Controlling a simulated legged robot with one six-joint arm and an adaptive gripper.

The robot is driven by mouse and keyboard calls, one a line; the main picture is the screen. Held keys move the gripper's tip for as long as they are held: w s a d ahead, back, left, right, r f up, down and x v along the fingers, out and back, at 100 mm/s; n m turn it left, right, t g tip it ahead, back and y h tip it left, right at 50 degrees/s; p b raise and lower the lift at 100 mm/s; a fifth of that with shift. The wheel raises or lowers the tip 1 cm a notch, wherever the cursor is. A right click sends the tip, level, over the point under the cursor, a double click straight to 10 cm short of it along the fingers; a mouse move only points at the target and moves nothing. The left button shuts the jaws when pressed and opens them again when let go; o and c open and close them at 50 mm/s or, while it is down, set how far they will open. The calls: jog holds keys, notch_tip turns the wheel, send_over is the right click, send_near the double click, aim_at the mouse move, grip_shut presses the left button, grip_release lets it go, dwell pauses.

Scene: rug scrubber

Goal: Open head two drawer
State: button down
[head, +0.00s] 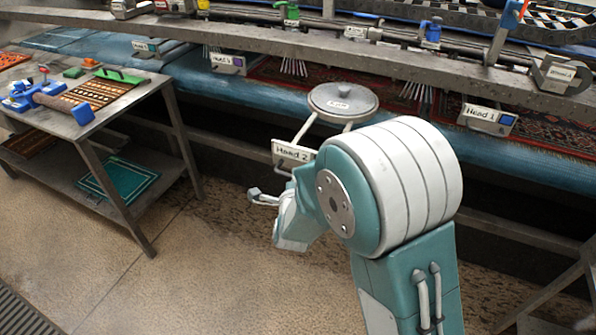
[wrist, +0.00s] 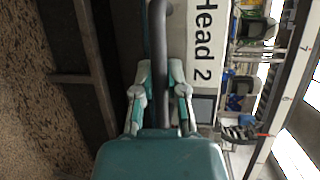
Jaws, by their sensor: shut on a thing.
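The Head 2 drawer shows in the head view as a white front plate (head: 292,152) lettered "Head 2". It stands out from the machine, with pale rails (head: 309,128) running back beneath a round grey lid (head: 343,98). In the wrist view the lettered plate (wrist: 205,45) is close, right of a dark bar handle (wrist: 159,40). My gripper (wrist: 159,82) is shut on this handle, one finger on each side. In the head view my gripper is at the drawer front, largely hidden by my teal and white arm.
The Head 1 drawer (head: 488,118) sits at the machine's side to the right. A metal table (head: 130,100) with small rugs and blue tools stands left. A grey beam (head: 250,42) crosses behind. The floor (head: 190,270) in front is clear.

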jog(key=shift+s+a+f, duration=0.1)
jog(key=shift+s+f, duration=0.1)
jog(key=shift+s, duration=0.25)
jog(key=shift+s+a+f, duration=0.1)
jog(key=shift+s+f, duration=0.05)
jog(key=shift+s, duration=0.3)
jog(key=c, duration=0.7)
grip_release()
jog(key=shift+o, duration=0.2)
jog(key=shift+w+r, duration=0.1)
jog(key=shift+r, duration=0.05)
jog(key=s+r, duration=0.2)
jog(key=s, duration=0.9)
jog(key=shift+s+d, duration=0.25)
jog(key=shift+s, duration=0.1)
jog(key=shift+r, duration=0.1)
